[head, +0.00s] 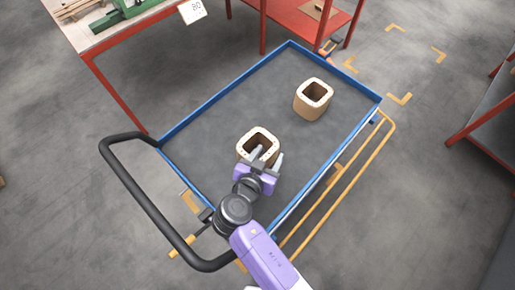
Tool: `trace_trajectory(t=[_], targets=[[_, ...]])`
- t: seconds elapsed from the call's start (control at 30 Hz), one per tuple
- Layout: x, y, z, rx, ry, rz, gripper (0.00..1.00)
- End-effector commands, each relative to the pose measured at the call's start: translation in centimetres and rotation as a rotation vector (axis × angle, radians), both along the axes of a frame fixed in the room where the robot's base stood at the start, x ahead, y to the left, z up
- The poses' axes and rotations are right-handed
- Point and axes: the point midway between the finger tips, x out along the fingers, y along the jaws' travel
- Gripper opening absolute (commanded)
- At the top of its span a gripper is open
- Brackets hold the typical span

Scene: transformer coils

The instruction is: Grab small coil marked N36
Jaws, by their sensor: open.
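Two small tan coils with square, rounded openings stand upright on a cart (208,122). The nearer coil (246,144) is close to the cart's middle. The farther coil (311,105) stands toward the far right corner. No marking such as N36 is readable on either. My gripper (266,157) is open at the nearer coil. One finger overlaps the coil's opening and the other shows to the right, outside its wall. I cannot tell whether the fingers touch the wall. My gripper hides the nearer coil's front right part.
The cart has a low blue rim and a black push handle (152,212) at the near left. A red-framed table (118,48) with a sign "80" stands at the back left. A red shelf (312,18) stands behind the cart.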

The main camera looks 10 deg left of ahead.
Motion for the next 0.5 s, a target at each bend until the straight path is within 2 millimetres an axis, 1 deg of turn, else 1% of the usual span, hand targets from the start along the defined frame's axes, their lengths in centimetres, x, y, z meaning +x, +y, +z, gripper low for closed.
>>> trace_trajectory(t=[0.03, 0.1, 0.37, 0.47, 0.5], targets=[[0.52, -0.21, -0.21, -0.001, 0.001, -0.002, 0.53], [0.95, -0.29, -0.46, 0.0, 0.0, -0.001, 0.53], [1.11, -0.35, -0.7, 0.0, 0.0, 0.0, 0.53], [1.11, -0.35, -0.69, 0.0, 0.0, 0.0, 0.36], [1.11, -0.35, -0.69, 0.0, 0.0, 0.0, 0.28]])
